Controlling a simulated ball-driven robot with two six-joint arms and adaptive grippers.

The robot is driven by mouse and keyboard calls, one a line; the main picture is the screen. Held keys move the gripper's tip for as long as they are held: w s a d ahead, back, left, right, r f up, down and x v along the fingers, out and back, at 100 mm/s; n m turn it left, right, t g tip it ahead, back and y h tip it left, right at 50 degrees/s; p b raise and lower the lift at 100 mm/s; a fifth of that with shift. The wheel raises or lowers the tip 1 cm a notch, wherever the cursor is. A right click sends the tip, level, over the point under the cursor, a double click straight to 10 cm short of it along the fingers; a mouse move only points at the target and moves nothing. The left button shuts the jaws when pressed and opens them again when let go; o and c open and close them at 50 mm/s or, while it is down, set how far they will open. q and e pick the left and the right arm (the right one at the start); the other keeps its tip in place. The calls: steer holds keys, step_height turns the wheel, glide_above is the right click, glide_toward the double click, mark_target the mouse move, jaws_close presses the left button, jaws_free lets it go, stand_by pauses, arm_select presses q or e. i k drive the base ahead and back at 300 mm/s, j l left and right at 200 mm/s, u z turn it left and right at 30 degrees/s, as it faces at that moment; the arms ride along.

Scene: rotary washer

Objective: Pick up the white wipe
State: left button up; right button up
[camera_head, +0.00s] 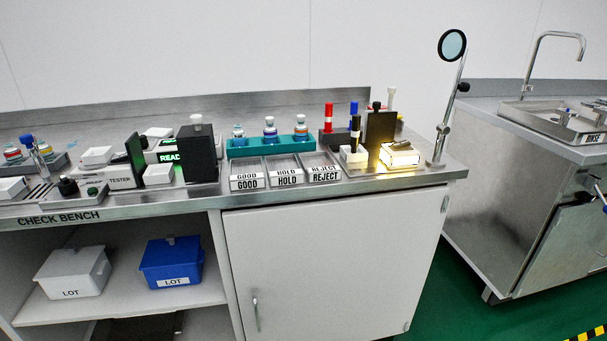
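No item can be told for certain as the white wipe. Several small white pieces lie on the steel check bench (130,207): a folded-looking white pad (97,155) left of the tester, a white block (158,174) right of it, and another white piece (11,188) at the far left. A small white block (354,158) stands near the markers. A brightly lit white item (399,154) lies at the bench's right end with something dark on top. Neither of my grippers shows.
Trays marked GOOD, HOLD and REJECT (286,181) sit mid-bench before a teal rack (270,147) of vials. A magnifier stand (440,135) rises at the right end. White (72,272) and blue (172,263) LOT bins are below. Green floor separates the rinse sink (545,120).

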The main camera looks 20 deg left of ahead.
mark_target(161, 134)
steer(key=u, duration=1.4)
steer(key=i+j, duration=0.55)
steer(key=j, duration=0.3)
steer(key=u, duration=0.05)
